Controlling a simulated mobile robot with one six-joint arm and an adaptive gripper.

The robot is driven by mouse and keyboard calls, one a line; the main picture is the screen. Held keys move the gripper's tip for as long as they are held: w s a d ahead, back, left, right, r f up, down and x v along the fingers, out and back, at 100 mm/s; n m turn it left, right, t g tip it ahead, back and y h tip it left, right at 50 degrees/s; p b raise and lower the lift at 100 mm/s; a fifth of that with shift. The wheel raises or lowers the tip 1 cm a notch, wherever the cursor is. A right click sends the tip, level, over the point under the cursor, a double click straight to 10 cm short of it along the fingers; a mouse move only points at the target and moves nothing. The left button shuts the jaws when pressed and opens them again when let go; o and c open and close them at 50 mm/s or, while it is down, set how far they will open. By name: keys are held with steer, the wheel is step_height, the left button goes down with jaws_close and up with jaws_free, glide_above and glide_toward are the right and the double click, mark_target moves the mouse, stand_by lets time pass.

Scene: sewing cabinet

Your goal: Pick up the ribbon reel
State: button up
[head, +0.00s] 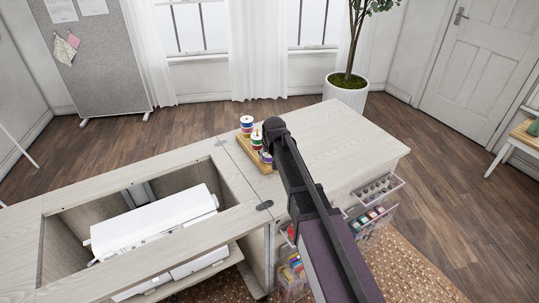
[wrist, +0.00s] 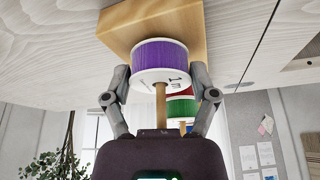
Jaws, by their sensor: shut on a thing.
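The ribbon reel (wrist: 160,55) is wound with purple ribbon between white flanges. In the wrist view, which is upside down, it sits around a wooden peg, close against the wooden stand (wrist: 112,26). My gripper (wrist: 161,84) has one finger on each side of the reel and is shut on it. In the head view, the purple reel (head: 267,157) shows beside my arm, on the stand (head: 249,155); my arm covers part of it. I cannot tell whether any gap lies beneath the reel.
A green reel (head: 256,139) and a blue and red reel (head: 246,121) stand on the same stand, behind the purple one. The cabinet top (head: 340,135) is clear to the right. A sewing machine (head: 150,225) lies in the left opening. Open drawers (head: 376,190) stick out in front.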

step_height(320, 180, up, 17)
steer(key=p, duration=1.7)
steer(key=shift+r, duration=0.15)
